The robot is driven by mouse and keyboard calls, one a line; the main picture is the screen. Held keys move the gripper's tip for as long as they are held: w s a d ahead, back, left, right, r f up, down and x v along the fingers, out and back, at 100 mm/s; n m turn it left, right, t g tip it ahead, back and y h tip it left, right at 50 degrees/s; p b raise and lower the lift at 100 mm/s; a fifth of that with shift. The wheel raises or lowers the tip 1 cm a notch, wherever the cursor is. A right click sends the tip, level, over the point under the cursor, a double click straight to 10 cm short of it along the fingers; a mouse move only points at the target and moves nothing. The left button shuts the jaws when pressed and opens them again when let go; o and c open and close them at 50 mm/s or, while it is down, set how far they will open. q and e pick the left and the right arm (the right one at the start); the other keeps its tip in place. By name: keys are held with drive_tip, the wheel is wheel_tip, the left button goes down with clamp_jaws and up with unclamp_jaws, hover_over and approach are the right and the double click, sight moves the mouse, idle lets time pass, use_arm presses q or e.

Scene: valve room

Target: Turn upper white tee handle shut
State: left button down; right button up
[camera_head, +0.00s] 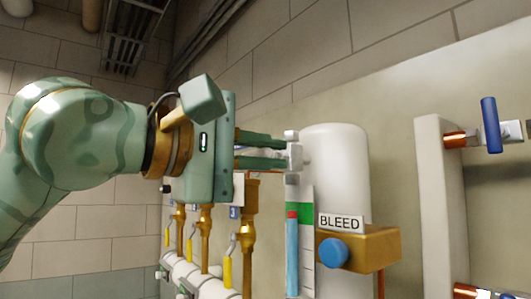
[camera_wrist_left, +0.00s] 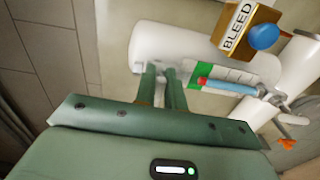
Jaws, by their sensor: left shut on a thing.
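The upper white tee handle (camera_head: 293,137) is a small pale piece in front of the white cylinder, above the level gauge. My left gripper (camera_head: 283,153) comes in from the left and is shut on it, with its two green fingers nearly horizontal. In the left wrist view the left gripper's fingers (camera_wrist_left: 163,78) reach to the handle beside the white cylinder. The fingertips hide most of the handle, so its exact angle is hard to tell. My right gripper is not in view.
The white cylinder (camera_head: 345,175) stands just behind the fingertips. Below are the gauge (camera_head: 292,250) with a blue column and the brass BLEED block (camera_head: 380,245) with a blue knob (camera_head: 334,252). Yellow-handled valves (camera_head: 227,271) stand lower left. A blue-handled valve (camera_head: 491,125) is at right.

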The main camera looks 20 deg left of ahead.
use_arm(q)
drive_tip(key=shift+f, duration=0.1)
drive_tip(key=c, duration=1.5)
unclamp_jaws()
drive_tip(key=b+v, duration=0.3)
drive_tip(key=v, duration=1.3)
drive_tip(key=shift+s+a, duration=0.1)
drive_tip(key=shift+s, duration=0.05)
